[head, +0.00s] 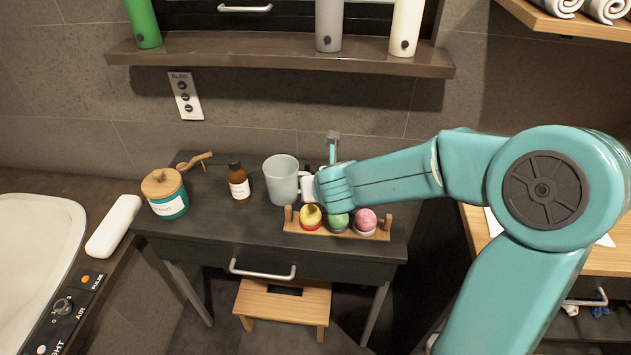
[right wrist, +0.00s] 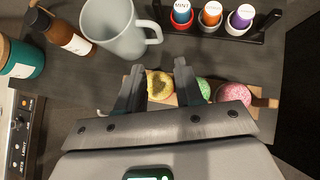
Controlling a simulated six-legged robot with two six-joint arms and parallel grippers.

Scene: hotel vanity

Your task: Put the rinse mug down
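The rinse mug, a pale grey mug (head: 280,181), stands upright on the dark vanity table (head: 220,215). It also shows in the right wrist view (right wrist: 112,30), with its handle toward the right. My right gripper is at the mug's right, and in the right wrist view its two fingers (right wrist: 158,68) are apart with nothing between them. The fingertips are beside the handle and do not hold it. In the head view my right arm hides the fingertips. My left gripper is not in view.
A wooden rack with yellow (head: 311,217), green (head: 338,222) and pink (head: 366,220) balls sits in front. A brown bottle (head: 239,184) and teal jar (head: 166,195) stand left. The table's front left is clear.

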